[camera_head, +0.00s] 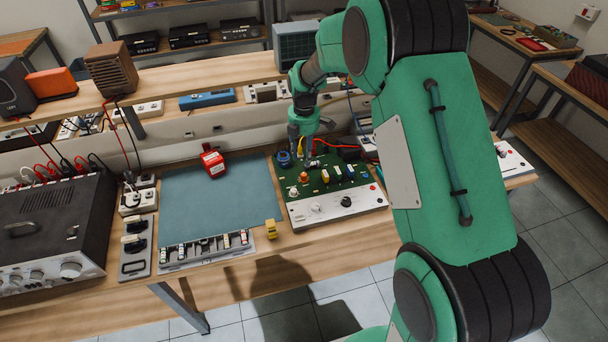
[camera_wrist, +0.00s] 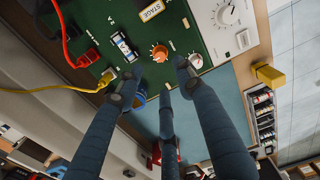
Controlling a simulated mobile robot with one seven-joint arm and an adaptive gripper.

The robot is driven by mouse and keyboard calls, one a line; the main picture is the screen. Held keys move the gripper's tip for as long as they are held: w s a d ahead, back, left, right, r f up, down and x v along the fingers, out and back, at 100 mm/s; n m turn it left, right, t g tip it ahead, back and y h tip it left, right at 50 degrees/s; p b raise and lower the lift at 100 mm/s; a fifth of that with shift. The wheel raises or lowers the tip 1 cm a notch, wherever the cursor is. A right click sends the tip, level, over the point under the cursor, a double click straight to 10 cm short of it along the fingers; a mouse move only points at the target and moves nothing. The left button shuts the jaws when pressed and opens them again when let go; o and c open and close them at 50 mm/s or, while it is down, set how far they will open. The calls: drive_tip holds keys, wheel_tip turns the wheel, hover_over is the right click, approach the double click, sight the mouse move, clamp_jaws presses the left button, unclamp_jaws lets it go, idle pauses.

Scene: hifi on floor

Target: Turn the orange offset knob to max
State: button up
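The orange knob (camera_head: 303,177) stands on the green circuit board (camera_head: 327,172) near its left side. My gripper (camera_head: 302,150) is above the back left of the board. In the wrist view my gripper (camera_wrist: 159,86) has its dark fingers spread apart, with nothing between them. The fingers look apart from the orange knob. The knob's pointer and scale are too small to read.
A white front panel (camera_head: 364,200) with a black knob borders the board. A blue round item (camera_head: 284,159) and red and yellow cables lie close to the gripper. A yellow block (camera_head: 271,226) stands left of the panel. The blue-grey mat (camera_head: 218,200) is mostly clear.

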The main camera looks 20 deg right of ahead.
sight(304, 174)
wheel_tip(304, 174, down, 10)
drive_tip(key=shift+f+b, duration=0.2)
drive_tip(key=shift+b, duration=0.75)
drive_tip(key=shift+c, duration=0.5)
clamp_jaws()
